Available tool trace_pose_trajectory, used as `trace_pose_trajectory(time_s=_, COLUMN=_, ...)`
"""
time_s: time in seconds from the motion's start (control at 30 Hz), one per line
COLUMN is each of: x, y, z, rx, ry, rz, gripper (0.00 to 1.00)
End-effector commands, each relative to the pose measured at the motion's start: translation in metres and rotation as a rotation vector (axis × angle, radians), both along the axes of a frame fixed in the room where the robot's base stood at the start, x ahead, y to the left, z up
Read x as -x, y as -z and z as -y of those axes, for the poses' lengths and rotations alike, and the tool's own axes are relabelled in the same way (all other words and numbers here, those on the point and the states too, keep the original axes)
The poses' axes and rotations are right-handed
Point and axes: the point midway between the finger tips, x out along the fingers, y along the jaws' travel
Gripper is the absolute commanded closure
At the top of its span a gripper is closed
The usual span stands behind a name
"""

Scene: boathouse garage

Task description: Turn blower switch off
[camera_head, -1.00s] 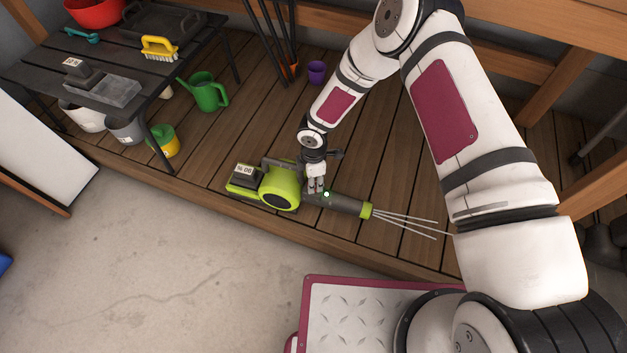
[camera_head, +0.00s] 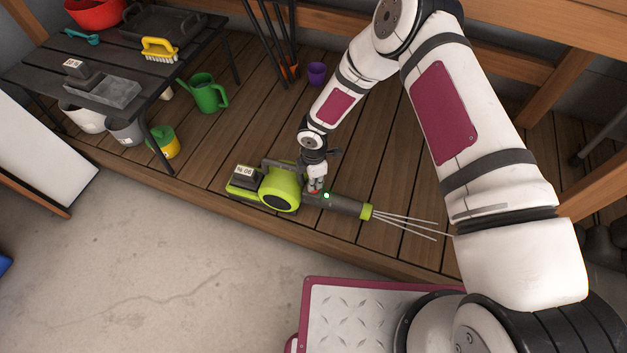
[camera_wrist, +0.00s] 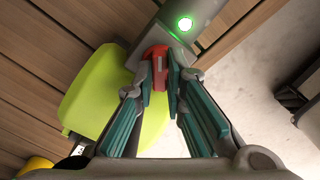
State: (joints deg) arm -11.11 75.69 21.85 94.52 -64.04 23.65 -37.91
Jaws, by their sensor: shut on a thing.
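The green and grey blower (camera_head: 281,188) lies on the wooden deck, its nozzle to the right with pale streaks coming out of it. A small light (camera_head: 327,195) on its tube glows green; it also shows in the wrist view (camera_wrist: 185,24). The red switch (camera_wrist: 156,58) sits on the tube beside the green body. My gripper (camera_head: 314,188) is at the blower from above. In the wrist view its fingers (camera_wrist: 161,75) are nearly together around the red switch, which partly shows between and above the tips.
A dark slatted table (camera_head: 150,98) stands at the upper left with a yellow brush (camera_head: 160,49) and trays. Below and beside it are a green watering can (camera_head: 204,92) and pots. A purple cup (camera_head: 316,73) stands behind my arm. The concrete floor in front is clear.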

Motion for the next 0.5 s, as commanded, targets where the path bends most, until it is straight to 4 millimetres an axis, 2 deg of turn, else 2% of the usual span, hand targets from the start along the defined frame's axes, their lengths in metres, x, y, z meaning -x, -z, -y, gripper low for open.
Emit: trace_pose_trajectory(time_s=0.5, x=0.0000, y=-0.0002, z=-0.0002, rx=0.000, ry=-0.473, rz=0.000, gripper=1.00)
